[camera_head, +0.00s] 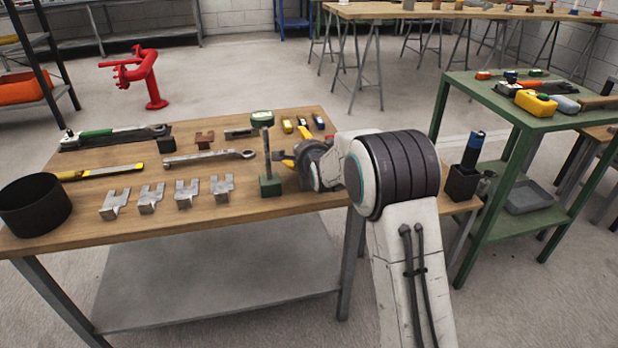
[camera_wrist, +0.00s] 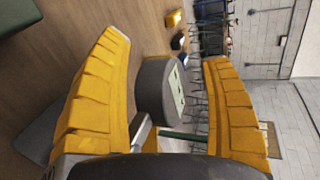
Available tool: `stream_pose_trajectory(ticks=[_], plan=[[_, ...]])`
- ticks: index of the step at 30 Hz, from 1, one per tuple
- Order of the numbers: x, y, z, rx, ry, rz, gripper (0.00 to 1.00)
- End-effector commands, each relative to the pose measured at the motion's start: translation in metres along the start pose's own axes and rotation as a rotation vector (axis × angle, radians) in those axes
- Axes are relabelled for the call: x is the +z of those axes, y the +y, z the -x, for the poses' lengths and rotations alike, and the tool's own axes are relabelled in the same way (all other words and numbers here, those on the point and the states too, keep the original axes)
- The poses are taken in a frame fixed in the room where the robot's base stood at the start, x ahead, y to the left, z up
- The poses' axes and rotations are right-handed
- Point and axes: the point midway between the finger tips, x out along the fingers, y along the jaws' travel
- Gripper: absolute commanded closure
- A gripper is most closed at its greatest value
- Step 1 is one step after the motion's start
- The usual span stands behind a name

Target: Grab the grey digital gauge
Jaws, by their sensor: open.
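A round dark grey gauge (camera_wrist: 158,88) with a pale greenish face shows in the wrist view, between the two yellow fingers of my gripper (camera_wrist: 166,50). The fingers are spread, with a visible gap on both sides of the gauge.
The wooden table (camera_head: 120,225) holds several metal brackets (camera_head: 150,197), wrenches (camera_head: 210,157), a black round container (camera_head: 35,204) and small yellow and blue items (camera_head: 302,125) behind my gripper. A green cart (camera_head: 480,110) with tools stands at right, beside a black holder (camera_head: 462,183).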

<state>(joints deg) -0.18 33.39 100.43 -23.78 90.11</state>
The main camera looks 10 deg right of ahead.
Motion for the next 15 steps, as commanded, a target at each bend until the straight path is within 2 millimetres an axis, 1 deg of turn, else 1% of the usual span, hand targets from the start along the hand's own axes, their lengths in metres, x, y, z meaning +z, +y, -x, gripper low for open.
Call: stream_pose_trajectory(ticks=[1, 2, 15], plan=[[0.0000, 0.0001, 0.0001, 0.000, 0.000, 0.000, 0.29], [0.0000, 0.0001, 0.0001, 0.000, 0.000, 0.000, 0.32], [0.0000, 0.0004, 0.0002, 0.001, 0.000, 0.000, 0.71]])
